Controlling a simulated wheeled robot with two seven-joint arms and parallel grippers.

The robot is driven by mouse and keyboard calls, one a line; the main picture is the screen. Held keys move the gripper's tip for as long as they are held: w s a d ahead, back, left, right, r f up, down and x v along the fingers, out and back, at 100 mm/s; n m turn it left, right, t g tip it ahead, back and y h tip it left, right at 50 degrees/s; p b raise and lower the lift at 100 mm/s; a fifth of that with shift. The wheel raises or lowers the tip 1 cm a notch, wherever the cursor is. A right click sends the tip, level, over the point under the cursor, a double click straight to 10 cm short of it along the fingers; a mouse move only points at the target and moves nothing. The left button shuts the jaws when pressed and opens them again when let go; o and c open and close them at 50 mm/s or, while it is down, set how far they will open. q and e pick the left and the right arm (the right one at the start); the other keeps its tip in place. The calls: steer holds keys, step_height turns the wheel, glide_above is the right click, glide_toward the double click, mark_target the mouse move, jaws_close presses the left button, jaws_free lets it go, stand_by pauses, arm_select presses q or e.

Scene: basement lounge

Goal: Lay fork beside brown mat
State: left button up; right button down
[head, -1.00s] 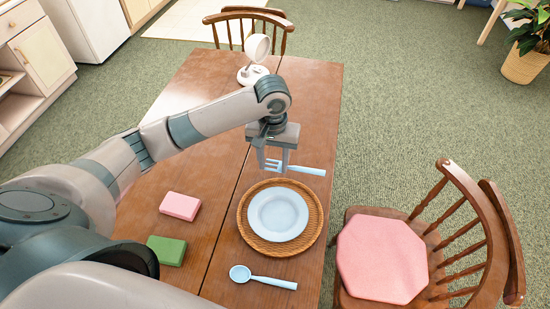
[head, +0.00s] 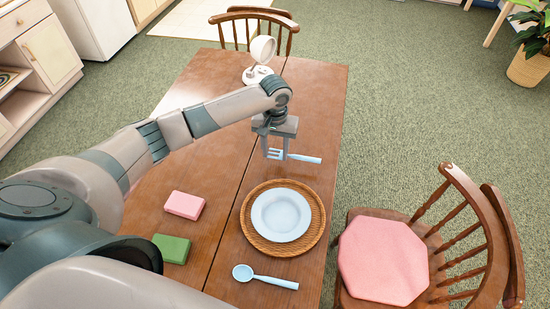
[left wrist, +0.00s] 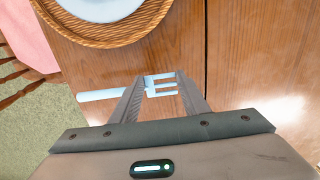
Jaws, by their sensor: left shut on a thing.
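My left gripper (head: 276,155) is shut on the light blue fork (head: 305,159), near its tined end. The fork's handle points right in the head view. It lies beyond the far edge of the round brown woven mat (head: 283,251), apart from it. The left wrist view shows the fork (left wrist: 100,95) between the fingers (left wrist: 160,82), with the mat (left wrist: 118,37) above it in the picture. The fork appears held above the table; its exact height is hard to tell. My right gripper is not in view.
A light blue plate (head: 281,215) sits on the mat. A light blue spoon (head: 268,278) lies on its near side. Pink (head: 184,205) and green (head: 172,248) blocks are at left. A white lamp (head: 262,50) stands at the table's far end. A chair (head: 383,259) stands at right.

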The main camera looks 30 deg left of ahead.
mark_target(275, 156)
arm_select(q)
step_height(275, 156, down, 3)
steer(key=shift+f+p, duration=0.2)
steer(key=shift+p, duration=0.3)
steer(key=shift+f, duration=0.3)
steer(key=o, duration=1)
steer(key=shift+f, duration=0.1)
step_height(275, 156, up, 12)
steer(key=shift+r+b, duration=0.15)
steer(key=shift+b, duration=0.7)
